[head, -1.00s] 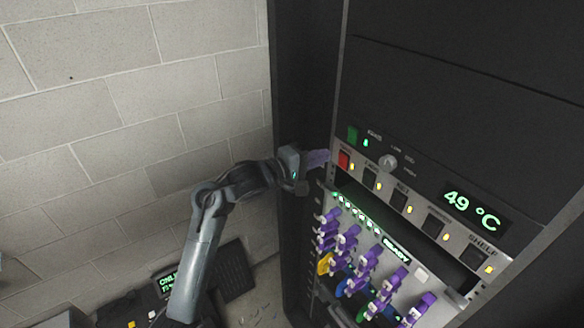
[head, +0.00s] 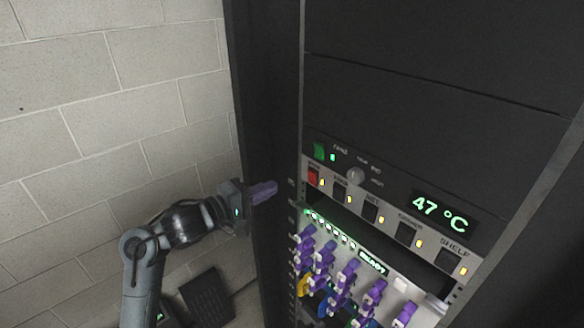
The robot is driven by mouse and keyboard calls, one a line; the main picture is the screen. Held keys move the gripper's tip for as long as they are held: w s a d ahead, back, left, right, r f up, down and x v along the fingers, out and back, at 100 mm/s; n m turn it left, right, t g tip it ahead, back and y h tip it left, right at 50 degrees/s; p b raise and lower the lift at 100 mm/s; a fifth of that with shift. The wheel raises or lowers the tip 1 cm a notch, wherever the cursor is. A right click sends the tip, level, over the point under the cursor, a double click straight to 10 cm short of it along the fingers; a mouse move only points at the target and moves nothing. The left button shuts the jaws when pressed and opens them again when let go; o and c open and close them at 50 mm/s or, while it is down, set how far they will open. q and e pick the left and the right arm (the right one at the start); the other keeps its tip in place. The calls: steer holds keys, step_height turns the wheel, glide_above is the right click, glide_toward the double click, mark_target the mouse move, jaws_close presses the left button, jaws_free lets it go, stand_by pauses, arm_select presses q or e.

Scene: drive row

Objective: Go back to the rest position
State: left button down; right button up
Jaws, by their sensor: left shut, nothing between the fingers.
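My left gripper (head: 264,192) has purple fingers that are shut with nothing between them. It is in front of the rack's dark left side post (head: 262,110), to the left of the switch panel and apart from the red switch (head: 312,177). My left arm comes up from the bottom left, bent at the elbow. My right gripper is not in view.
The black rack fills the right side. Its panel has a green switch (head: 319,151), a knob (head: 355,175) and a display (head: 440,211) reading 47 °C. Below are several purple-handled drives (head: 345,278). A block wall (head: 110,100) stands at left; a keyboard (head: 207,297) lies low.

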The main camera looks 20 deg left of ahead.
arm_select(q)
steer(key=s+d+f+g+y+p, duration=0.1)
steer(key=s+d+f+g, duration=0.1)
steer(key=s+f, duration=0.6)
steer(key=s+d+f+g+y+p, duration=0.1)
steer(key=s+d+f+g, duration=0.2)
steer(key=f, duration=0.8)
steer(key=s+d+f+y, duration=0.1)
steer(key=s+d+f, duration=0.1)
steer(key=s+f, duration=0.65)
steer(key=s+a+f+m+g+y, duration=0.1)
steer(key=s+a+m+g+y, duration=0.1)
steer(key=s+m, duration=0.5)
steer(key=s+a+f+m+g+y+p, duration=0.1)
steer(key=s+m+g+y, duration=0.1)
steer(key=s+m+g, duration=0.2)
steer(key=shift+s+a+f+m+g+y, duration=0.15)
steer(key=shift+s+a+m+g+y, duration=0.2)
steer(key=shift+s+m, duration=1.8)
steer(key=shift+s+n, duration=0.4)
steer(key=shift+n, duration=0.05)
